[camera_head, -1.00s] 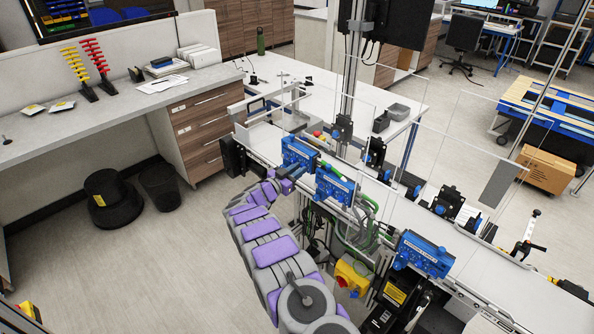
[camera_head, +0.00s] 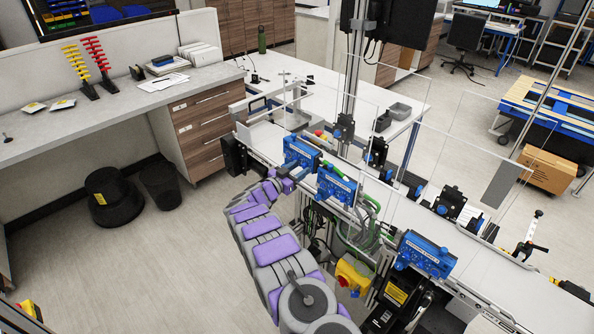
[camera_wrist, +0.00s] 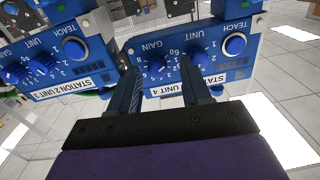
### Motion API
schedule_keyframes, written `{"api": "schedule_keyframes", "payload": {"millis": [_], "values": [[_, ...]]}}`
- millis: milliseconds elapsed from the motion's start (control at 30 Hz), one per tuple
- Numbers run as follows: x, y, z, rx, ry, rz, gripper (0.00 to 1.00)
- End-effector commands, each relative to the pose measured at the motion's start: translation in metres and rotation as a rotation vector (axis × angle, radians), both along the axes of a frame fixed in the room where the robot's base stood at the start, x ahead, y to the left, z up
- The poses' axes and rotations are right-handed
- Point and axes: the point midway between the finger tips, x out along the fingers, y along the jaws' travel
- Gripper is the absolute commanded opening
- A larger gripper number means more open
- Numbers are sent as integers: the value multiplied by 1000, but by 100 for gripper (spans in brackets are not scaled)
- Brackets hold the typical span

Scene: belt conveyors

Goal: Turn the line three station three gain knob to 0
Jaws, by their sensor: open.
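In the wrist view a blue control box (camera_wrist: 208,77) has a "GAIN" knob (camera_wrist: 156,70), a "UNIT" knob (camera_wrist: 197,60) and a round blue "TEACH" button (camera_wrist: 236,46). Its label ends in "UNIT 4"; the station number is hidden by my finger. My gripper (camera_wrist: 160,66) is open, its fingertips on either side of the gain knob; I cannot tell whether they touch it. A second box (camera_wrist: 75,52) on the left reads "STATION 2 UNIT 3". In the head view my gripper (camera_head: 287,179) is just in front of the farthest blue box (camera_head: 302,153).
Two more blue boxes, a middle one (camera_head: 337,186) and a nearer one (camera_head: 425,253), line the conveyor edge (camera_head: 405,212). Clear panels stand behind them. A yellow-red switch (camera_head: 352,278) and green hoses hang below. Open floor lies to the left.

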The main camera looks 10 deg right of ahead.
Motion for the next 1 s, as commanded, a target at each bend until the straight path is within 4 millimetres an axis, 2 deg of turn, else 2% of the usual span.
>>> {"api": "schedule_keyframes", "payload": {"millis": [133, 267, 800, 1000], "values": [[-2, 2, 0, 1, 1, -1, 48], [-10, 15, 1, 1, -1, 0, 48], [-81, 107, -1, -1, 1, 4, 48], [-99, 130, -1, 0, -1, 2, 48]]}}
